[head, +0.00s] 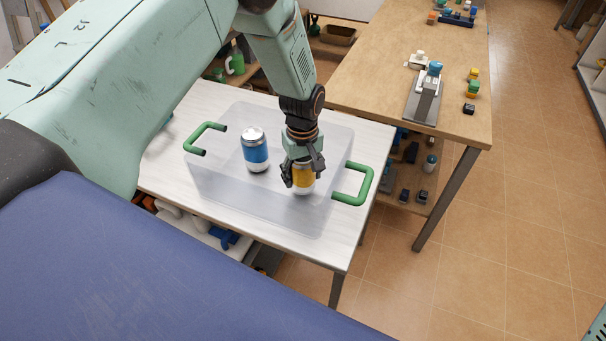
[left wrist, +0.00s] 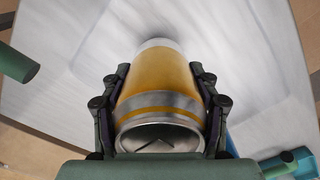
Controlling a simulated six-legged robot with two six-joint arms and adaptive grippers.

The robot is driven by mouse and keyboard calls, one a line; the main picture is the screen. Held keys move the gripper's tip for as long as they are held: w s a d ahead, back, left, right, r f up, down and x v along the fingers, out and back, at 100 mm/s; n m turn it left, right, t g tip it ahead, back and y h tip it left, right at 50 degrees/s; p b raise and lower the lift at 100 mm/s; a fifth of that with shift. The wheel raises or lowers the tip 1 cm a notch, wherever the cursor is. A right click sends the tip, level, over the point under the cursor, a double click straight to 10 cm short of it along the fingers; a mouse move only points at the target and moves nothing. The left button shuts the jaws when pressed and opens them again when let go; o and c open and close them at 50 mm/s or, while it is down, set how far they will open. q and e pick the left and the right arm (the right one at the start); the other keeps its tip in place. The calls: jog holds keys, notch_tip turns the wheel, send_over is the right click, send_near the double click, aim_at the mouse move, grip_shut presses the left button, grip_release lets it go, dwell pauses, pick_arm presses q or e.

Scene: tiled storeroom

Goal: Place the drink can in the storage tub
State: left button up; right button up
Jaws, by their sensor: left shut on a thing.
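The storage tub (head: 215,190) is a clear, translucent box with green handles, standing on a white table. A yellow drink can (head: 303,180) with silver ends is upright within the tub's outline on its right side. My left gripper (head: 302,172) points down and is shut on this can. In the left wrist view the yellow can (left wrist: 163,85) sits between both fingers, its silver top towards the camera. I cannot tell whether its base touches the tub floor. A blue and white can (head: 256,150) stands upright in the tub, left of the gripper. My right gripper is not in view.
A wooden table (head: 380,75) with a grey device (head: 426,95) and several small blocks stands behind and to the right. Shelves below hold assorted items. The tiled floor (head: 480,240) on the right is clear.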

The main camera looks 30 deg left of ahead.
pick_arm(q)
jog(key=shift+a+f, duration=0.5)
jog(key=shift+a, duration=0.25)
jog(key=shift+d+f, duration=0.1)
jog(key=shift+d, duration=0.3)
jog(key=o, duration=1.1)
jog(key=shift+d, duration=0.2)
jog(key=o, duration=0.3)
jog(key=shift+a, duration=0.15)
jog(key=shift+o, duration=0.4)
jog(key=shift+a, duration=0.3)
jog(key=shift+d+r, duration=0.2)
jog(key=shift+d, duration=0.15)
notch_tip(320, 180, up, 11)
jog(key=shift+r+p, duration=0.1)
jog(key=shift+p, duration=0.2)
jog(key=shift+a+r, duration=0.25)
jog(key=shift+r, duration=0.15)
